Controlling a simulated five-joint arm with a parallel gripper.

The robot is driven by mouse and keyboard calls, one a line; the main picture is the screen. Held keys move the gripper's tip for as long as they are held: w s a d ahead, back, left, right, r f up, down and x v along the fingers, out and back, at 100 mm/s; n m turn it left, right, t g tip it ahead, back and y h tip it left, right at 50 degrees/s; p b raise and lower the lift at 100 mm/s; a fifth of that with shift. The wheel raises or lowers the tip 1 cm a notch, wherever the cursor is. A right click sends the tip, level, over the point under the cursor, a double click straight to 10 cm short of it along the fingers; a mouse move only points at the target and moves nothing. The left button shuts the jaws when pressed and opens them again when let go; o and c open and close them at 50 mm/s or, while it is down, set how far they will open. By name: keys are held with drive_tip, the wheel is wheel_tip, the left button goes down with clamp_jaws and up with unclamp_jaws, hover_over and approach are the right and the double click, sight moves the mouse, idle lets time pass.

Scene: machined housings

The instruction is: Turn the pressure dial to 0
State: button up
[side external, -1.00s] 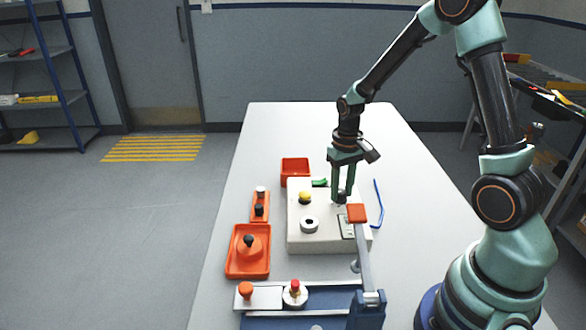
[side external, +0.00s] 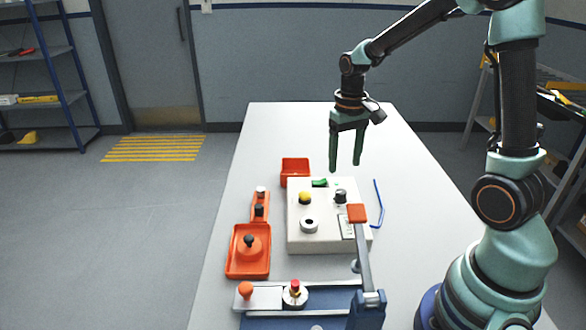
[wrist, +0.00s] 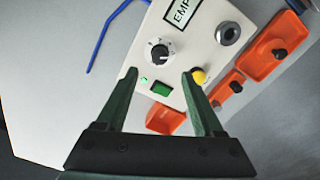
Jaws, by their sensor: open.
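The pressure dial (side external: 340,196) is a black knob on the top of a pale control box (side external: 305,243). In the wrist view the dial (wrist: 158,50) has a pale pointer mark and a ring of tick marks; the numbers are too small to read. My gripper (side external: 345,168) is open and empty, pointing down above the back right part of the box, clear of the dial. In the wrist view the gripper (wrist: 160,75) shows both fingers spread, with the dial beyond the tips.
The box also carries a yellow button (wrist: 199,76), a green switch (wrist: 161,88), a grey ring (wrist: 228,33) and a partly visible label (wrist: 183,12).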

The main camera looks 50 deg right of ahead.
wheel_tip(320, 180, up, 3)
drive_tip(key=shift+r, duration=0.2)
drive_tip(key=s+a+r+n+t, duration=0.4)
drive_tip(key=s+a+r, duration=0.3)
drive_tip(key=a, duration=0.4)
drive_tip(key=shift+s+a+r+t, duration=0.15)
drive_tip(key=shift+s+r+t, duration=0.15)
drive_tip(key=shift+s+t, duration=0.4)
drive_tip(key=shift+w, duration=0.1)
idle(0.4)
